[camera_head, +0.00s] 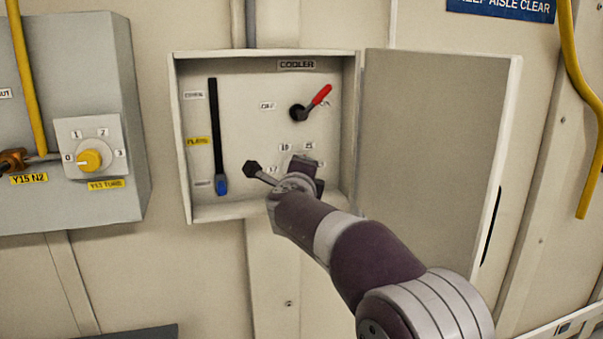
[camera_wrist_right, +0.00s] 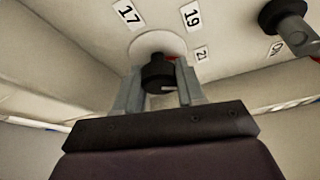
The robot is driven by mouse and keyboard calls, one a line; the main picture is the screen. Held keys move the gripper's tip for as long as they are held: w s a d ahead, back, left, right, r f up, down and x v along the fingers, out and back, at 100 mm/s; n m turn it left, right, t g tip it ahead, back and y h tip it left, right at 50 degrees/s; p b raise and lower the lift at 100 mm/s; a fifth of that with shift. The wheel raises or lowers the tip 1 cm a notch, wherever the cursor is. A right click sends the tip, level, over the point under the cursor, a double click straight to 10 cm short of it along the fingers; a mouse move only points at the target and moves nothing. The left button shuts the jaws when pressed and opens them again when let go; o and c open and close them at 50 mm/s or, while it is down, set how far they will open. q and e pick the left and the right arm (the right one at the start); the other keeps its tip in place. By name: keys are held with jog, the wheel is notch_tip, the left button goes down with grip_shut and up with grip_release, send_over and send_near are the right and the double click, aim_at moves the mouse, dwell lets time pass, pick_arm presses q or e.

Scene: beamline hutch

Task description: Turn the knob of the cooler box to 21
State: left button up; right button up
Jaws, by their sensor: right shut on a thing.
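The cooler box (camera_head: 183,150) is on the wall with its door open. Its black knob (camera_wrist_right: 158,72) sits on a pale round plate in the wrist view. My right gripper (camera_wrist_right: 160,88) is shut on the knob, a grey finger on each side. Labels 17 (camera_wrist_right: 128,12), 19 (camera_wrist_right: 192,14) and 21 (camera_wrist_right: 201,53) stand around the plate. A bit of red shows at the knob's edge, on the side of 19 and 21; I cannot tell the exact setting. In the head view my right gripper (camera_head: 302,164) hides the knob. My left gripper is out of view.
The open door (camera_head: 435,150) stands right of my arm. A grey cabinet with a yellow knob (camera_head: 89,160) is further left.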

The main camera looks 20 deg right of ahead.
jog(key=shift+r, duration=0.15)
jog(key=o, duration=1.1)
jog(key=shift+c, duration=0.2)
jog(key=shift+d, duration=0.15)
jog(key=shift+s, duration=0.2)
jog(key=b+v, duration=0.5)
jog(key=v, duration=0.7)
jog(key=shift+s, duration=0.1)
